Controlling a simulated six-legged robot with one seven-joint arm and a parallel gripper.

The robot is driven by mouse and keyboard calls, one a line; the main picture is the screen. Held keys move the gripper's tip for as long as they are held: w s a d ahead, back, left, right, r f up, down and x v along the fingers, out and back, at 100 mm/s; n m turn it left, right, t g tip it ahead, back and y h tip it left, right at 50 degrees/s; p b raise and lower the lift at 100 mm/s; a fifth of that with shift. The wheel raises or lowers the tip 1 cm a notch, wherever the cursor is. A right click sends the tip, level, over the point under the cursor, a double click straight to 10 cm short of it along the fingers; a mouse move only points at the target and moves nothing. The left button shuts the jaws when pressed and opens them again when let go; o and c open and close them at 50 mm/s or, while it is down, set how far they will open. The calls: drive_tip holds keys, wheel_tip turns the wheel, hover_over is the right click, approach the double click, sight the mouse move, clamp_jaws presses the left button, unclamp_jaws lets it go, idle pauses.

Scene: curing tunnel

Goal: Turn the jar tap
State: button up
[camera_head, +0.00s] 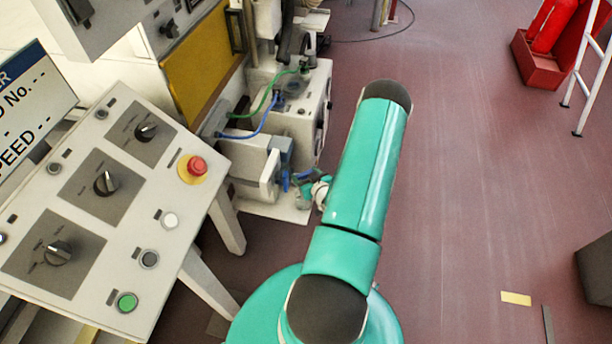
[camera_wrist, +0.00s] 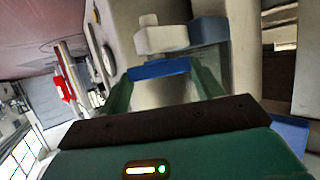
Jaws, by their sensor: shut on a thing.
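The jar tap shows in the wrist view as a flat blue handle (camera_wrist: 160,69) with a pale grey body (camera_wrist: 162,38) just beyond it. My gripper (camera_wrist: 163,82) has its two dark green fingers on either side of the blue handle and is shut on it. In the head view, my arm reaches forward to the low white machine, and my gripper (camera_head: 305,190) is small and partly hidden by my arm. A bit of blue (camera_head: 286,181) shows beside it there. The tap's exact angle and the finger contact are hard to make out.
A slanted control panel (camera_head: 130,200) with knobs and a red stop button (camera_head: 195,168) stands at left. Green and blue hoses (camera_head: 250,128) hang by the white machine (camera_head: 300,115). A red extinguisher (camera_head: 550,25) and white ladder (camera_head: 592,80) are far right. The floor at right is mostly clear.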

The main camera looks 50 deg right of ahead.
drive_tip(key=n+y, duration=0.1)
drive_tip(key=y, duration=0.1)
drive_tip(key=n+y, duration=0.2)
drive_tip(key=d+n+t+y, duration=0.1)
drive_tip(key=n+y, duration=0.1)
drive_tip(key=shift+s, duration=0.1)
drive_tip(key=n+y, duration=0.4)
drive_tip(key=y, duration=0.1)
drive_tip(key=shift+d+f+n+g, duration=0.1)
drive_tip(key=shift+d+n+g, duration=0.1)
drive_tip(key=shift+n+g, duration=0.15)
drive_tip(key=o, duration=1)
drive_tip(key=v, duration=1.3)
drive_tip(key=shift+s+d, duration=0.2)
drive_tip(key=shift+d, duration=0.15)
